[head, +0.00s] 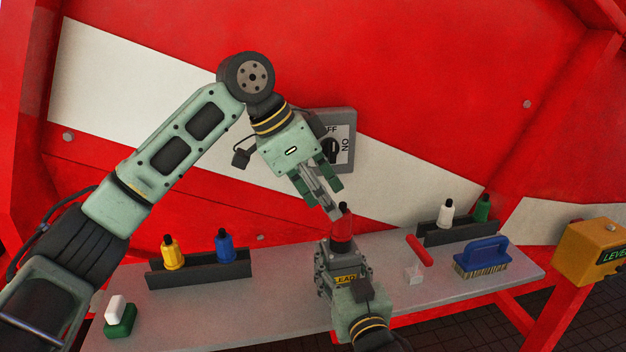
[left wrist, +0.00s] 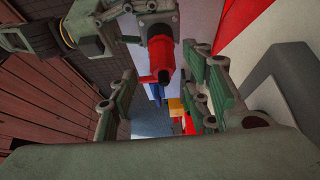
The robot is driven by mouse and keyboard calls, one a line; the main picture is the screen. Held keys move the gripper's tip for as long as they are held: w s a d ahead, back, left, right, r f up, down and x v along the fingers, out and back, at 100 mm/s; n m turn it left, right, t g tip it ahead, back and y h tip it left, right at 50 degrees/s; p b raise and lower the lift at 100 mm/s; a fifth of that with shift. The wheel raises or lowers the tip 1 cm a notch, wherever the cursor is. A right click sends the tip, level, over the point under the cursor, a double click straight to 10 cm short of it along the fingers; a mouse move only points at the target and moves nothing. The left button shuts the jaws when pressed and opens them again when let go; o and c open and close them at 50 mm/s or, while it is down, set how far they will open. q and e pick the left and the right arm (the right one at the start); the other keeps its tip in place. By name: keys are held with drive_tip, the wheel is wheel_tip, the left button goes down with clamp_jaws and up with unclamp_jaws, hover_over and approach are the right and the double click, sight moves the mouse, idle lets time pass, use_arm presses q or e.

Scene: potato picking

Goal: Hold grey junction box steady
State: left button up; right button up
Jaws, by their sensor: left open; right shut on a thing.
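The grey junction box (head: 347,117) is mounted on the red and white panel, with a black knob between OFF and ON markings. My left gripper (head: 323,193) is open in front of the box's lower part and hides its left side. In the left wrist view, a grey box-shaped surface (left wrist: 287,82), likely the junction box, lies to the right of my open fingers (left wrist: 165,108). My right gripper (head: 341,252) is shut on a red bottle (head: 343,224) with a dark tip, held upright just below my left fingers. The bottle also shows in the left wrist view (left wrist: 160,58).
A grey bench (head: 285,290) runs below the panel. A rack (head: 198,273) holds yellow and blue bottles; another (head: 457,235) holds white and green ones. A yellow box (head: 585,250) stands right.

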use_arm(q)
drive_tip(key=shift+x, duration=2.8)
drive_tip(key=shift+c, duration=0.3)
clamp_jaws()
drive_tip(key=c, duration=0.6)
unclamp_jaws()
clamp_jaws()
drive_tip(key=shift+r, duration=0.2)
drive_tip(key=shift+w+r, duration=0.1)
drive_tip(key=shift+r, duration=0.2)
use_arm(e)
drive_tip(key=shift+w, duration=0.1)
use_arm(q)
drive_tip(key=shift+r, duration=1.7)
drive_tip(key=shift+r, duration=0.1)
